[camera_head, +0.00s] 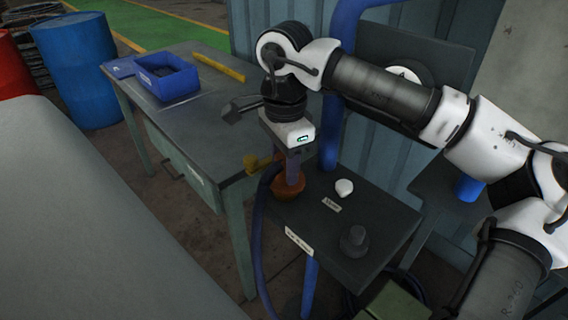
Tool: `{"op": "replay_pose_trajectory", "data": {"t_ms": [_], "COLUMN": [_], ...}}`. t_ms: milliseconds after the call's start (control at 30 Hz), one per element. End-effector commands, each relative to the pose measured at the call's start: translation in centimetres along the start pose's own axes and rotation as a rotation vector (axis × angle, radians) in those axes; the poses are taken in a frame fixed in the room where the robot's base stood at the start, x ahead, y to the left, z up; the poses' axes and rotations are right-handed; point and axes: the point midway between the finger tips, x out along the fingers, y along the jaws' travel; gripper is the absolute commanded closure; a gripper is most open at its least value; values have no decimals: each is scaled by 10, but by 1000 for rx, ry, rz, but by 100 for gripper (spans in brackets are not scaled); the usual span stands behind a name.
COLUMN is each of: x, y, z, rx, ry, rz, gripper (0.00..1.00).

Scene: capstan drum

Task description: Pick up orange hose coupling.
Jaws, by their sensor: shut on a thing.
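The orange hose coupling (287,188) is at the left end of a small dark shelf. My gripper (293,172) points down over it, with its fingers at the coupling's top. The gripper is shut on the coupling. The fingers hide part of its upper side. I cannot tell whether the coupling still touches the shelf.
The dark shelf (378,222) also holds a white knob-like piece (344,187) and a dark round piece (354,240). A yellow fitting (256,162) is just left of my gripper. A workbench (200,120) with a blue bin (166,78) stands at left. A blue hose (257,225) hangs beside the shelf.

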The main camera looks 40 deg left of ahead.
Motion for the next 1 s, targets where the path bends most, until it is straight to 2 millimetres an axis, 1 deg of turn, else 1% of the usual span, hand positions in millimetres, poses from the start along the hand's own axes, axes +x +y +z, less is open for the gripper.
{"op": "replay_pose_trajectory", "data": {"t_ms": [167, 267, 500, 600, 700, 833, 1000], "x": [-28, -53, -125, -151, -170, -184, -192], "y": [0, 0, -1, 0, 0, 0, 0], "z": [-1, 0, 0, 0, 0, 0, 0], "rx": [4, 3, 2, 3, 1, 2, 0], "ry": [4, 4, 3, 3, 3, 3, 1], "rz": [0, -1, -2, 0, 0, 1, 2], "gripper": [88, 88, 88, 88, 88, 88, 88]}}
